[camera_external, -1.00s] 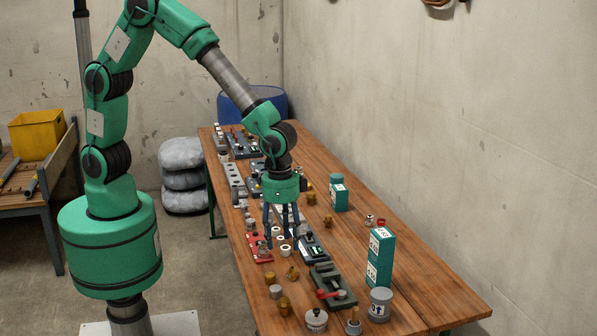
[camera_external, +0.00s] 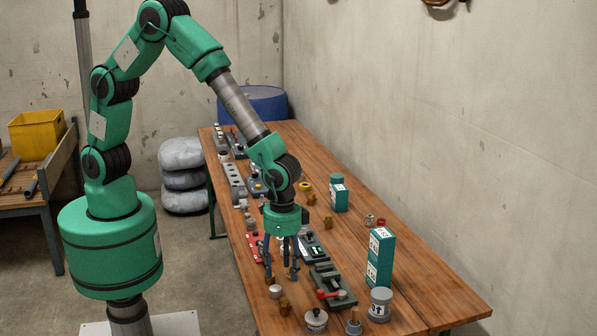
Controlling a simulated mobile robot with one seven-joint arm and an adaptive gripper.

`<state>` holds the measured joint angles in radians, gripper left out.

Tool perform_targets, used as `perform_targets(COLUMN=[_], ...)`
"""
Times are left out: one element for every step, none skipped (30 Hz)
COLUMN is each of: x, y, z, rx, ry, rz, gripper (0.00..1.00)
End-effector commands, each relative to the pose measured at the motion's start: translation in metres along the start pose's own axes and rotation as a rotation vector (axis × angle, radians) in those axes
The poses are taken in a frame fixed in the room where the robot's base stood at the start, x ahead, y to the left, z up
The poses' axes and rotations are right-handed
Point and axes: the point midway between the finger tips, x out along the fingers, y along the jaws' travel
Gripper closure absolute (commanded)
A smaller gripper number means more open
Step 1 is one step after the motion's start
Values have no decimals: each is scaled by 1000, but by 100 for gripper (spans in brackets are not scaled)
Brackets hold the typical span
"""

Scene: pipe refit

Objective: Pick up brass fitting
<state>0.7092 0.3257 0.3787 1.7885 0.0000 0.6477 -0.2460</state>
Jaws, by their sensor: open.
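My gripper (camera_external: 281,274) points down over the near half of the wooden bench, with its fingers apart. The fingertips are low, close to the bench top. Several brass fittings show. One brass fitting (camera_external: 284,306) stands just in front of the gripper, nearer the camera. Another brass fitting (camera_external: 327,222) and one more beyond it (camera_external: 311,199) lie farther back, to the right of my wrist. The small parts right at the fingertips are partly hidden by the fingers, and I cannot tell whether a fitting is between them.
A grey cylinder (camera_external: 275,291) stands by the fingertips. A green vise-like fixture with a red handle (camera_external: 334,288) is to the right. Stacked teal boxes (camera_external: 380,258) and a grey jar (camera_external: 380,304) stand farther right. The bench's right side (camera_external: 430,285) is mostly clear.

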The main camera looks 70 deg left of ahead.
Motion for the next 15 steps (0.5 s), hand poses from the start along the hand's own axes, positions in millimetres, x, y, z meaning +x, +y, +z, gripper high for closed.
perform_targets(x=[9, 13, 20, 24, 29, 35, 40, 44, 50, 53, 57, 60, 62, 64, 66], y=[0, 0, 0, 0, 0, 0, 0, 0, 0, 0, 0, 0, 0, 0, 0], z=[1, 1, 1, 1, 1, 1, 1, 1, 1, 1, 1, 1, 1, 1, 1], rx=[0, 0, 0, 0, 0, 0, 0, 0, 0, 0, 0, 0, 0, 0, 0], ry=[-3, -3, -3, -3, -3, -3, -3, -3, -3, -3, -3, -2, -2, -1, -1], rz=[-1, -1, -1, -1, -1, -1, -1, -1, -1, -1, -1, -1, 0, 0, 0], gripper=[48, 48, 48, 48, 48, 48, 48, 48, 48, 48, 48, 48, 48, 48, 48])
